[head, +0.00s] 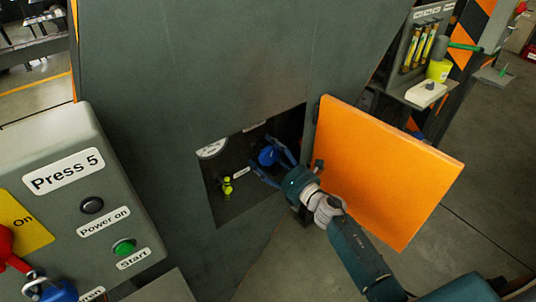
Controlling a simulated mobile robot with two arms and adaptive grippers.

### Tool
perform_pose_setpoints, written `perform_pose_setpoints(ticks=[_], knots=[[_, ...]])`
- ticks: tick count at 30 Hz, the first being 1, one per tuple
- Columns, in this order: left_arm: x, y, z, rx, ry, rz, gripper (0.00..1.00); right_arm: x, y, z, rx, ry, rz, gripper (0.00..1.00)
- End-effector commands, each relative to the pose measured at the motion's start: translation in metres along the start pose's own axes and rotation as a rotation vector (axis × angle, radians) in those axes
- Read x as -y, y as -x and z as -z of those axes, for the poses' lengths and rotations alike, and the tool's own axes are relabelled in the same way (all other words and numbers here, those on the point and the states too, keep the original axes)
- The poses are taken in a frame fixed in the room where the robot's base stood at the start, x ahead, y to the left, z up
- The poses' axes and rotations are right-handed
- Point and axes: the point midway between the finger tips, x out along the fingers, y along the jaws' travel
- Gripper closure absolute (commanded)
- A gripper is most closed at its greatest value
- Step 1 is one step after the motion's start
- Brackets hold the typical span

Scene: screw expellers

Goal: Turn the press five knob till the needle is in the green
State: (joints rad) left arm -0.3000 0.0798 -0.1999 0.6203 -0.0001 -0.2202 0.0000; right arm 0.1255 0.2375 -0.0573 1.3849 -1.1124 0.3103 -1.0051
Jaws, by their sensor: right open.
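The blue round knob (268,156) sits inside the dark recess (222,207) of the press. My right gripper (262,154) reaches into the recess from the lower right. Its blue fingers are spread, one on each side of the knob in the picture; I cannot tell whether they touch it. The white round gauge (212,149) is at the recess's upper left. Its upper part is cut off by the recess edge, and its needle and any green zone are too small to make out. My left gripper is not in view.
An orange door (385,165) stands open right of the recess, close to my right arm. A yellow-green valve (228,186) is below the gauge. The "Press 5" control box (65,150), with buttons, stands at left.

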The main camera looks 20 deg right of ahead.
Motion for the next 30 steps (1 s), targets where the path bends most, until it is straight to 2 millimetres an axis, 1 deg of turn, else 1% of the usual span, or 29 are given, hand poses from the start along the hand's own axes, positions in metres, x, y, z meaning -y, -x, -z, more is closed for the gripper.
perform_pose_setpoints(ticks=[3,4,10,11,20,26,30], knots=[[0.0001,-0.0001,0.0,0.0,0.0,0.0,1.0,0.0001,0.0002,0.0001,0.0,0.0,0.0,0.28],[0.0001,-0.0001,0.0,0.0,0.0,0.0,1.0,0.0001,0.0003,0.0001,0.0,0.0,0.0,0.32],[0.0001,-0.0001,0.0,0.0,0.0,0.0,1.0,0.0002,0.0005,-0.0002,0.0,0.0,0.0,0.72],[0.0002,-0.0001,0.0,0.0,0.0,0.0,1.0,0.0003,0.0005,-0.0002,0.0,0.0,0.0,0.74],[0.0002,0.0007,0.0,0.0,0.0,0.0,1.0,0.0005,0.0006,-0.0013,0.001,-0.03,0.001,0.74],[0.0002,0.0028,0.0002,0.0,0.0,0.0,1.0,0.0001,0.0005,-0.002,0.002,-0.132,0.0,0.74],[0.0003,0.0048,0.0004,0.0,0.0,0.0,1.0,-0.0001,0.0003,-0.0024,0.002,-0.241,0.0,0.74]])
